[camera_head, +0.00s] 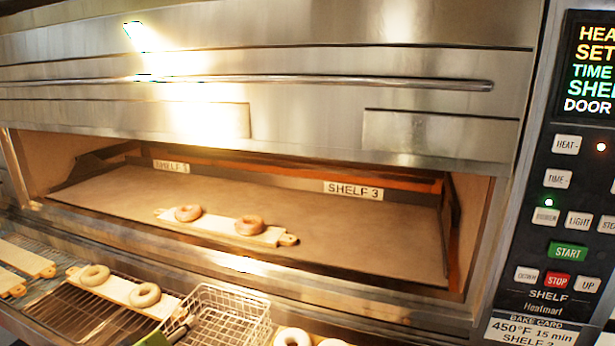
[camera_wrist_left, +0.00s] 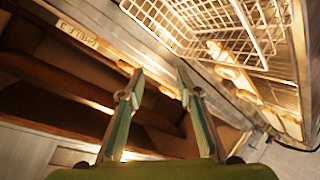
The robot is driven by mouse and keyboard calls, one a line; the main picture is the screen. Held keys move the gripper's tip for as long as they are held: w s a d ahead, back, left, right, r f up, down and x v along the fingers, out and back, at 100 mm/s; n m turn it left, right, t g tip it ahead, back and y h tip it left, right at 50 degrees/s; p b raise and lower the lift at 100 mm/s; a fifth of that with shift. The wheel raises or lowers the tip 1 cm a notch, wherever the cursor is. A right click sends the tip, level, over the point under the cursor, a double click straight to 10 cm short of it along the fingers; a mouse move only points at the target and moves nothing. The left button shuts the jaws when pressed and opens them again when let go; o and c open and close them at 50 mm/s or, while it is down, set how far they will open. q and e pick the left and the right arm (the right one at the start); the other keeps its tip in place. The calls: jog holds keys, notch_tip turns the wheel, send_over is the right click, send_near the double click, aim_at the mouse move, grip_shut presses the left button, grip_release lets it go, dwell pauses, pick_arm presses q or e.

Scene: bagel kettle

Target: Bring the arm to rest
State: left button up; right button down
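My left gripper (camera_head: 181,328) is low in the head view, beside the wire basket and below the oven's mouth, mostly cut off by the bottom edge. In the left wrist view its two green-padded fingers (camera_wrist_left: 159,78) stand apart with nothing visible between them. The wire basket (camera_wrist_left: 210,30) shows beyond the fingertips in that view. My right gripper shows in neither view. The oven (camera_head: 300,120) is open. Inside it a board (camera_head: 212,228) bears two bagels, a left one (camera_head: 188,213) and a right one (camera_head: 249,225).
A second board (camera_head: 118,287) with two pale bagels lies on the rack in front, left of the wire basket (camera_head: 230,305). More boards (camera_head: 25,258) lie at far left. Bagels (camera_head: 292,338) show right of the basket. The control panel (camera_head: 570,200) stands at right.

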pick_arm(q)
jog(key=s+d+f+m+g, duration=0.25)
jog(key=s+f, duration=0.35)
jog(key=s, duration=0.5)
jog(key=s+d+f+m+g+y, duration=0.1)
jog(key=s+d+f+m+g, duration=0.2)
jog(key=s+f, duration=0.5)
jog(key=s+d+f+m+g, duration=0.1)
jog(key=s+f+m+g, duration=0.3)
jog(key=s, duration=0.9)
notch_tip(320, 180, down, 31)
jog(key=s+b, duration=0.2)
jog(key=b, duration=0.4)
jog(key=s+a+f+g+b, duration=0.1)
jog(key=s+f+b, duration=0.1)
jog(key=s+f, duration=0.6)
jog(key=s+a+f+g+b, duration=0.1)
jog(key=s+a+f+b, duration=0.1)
jog(key=s+f, duration=0.7)
notch_tip(320, 180, down, 5)
jog(key=shift+r+b, duration=0.2)
jog(key=shift+b, duration=0.25)
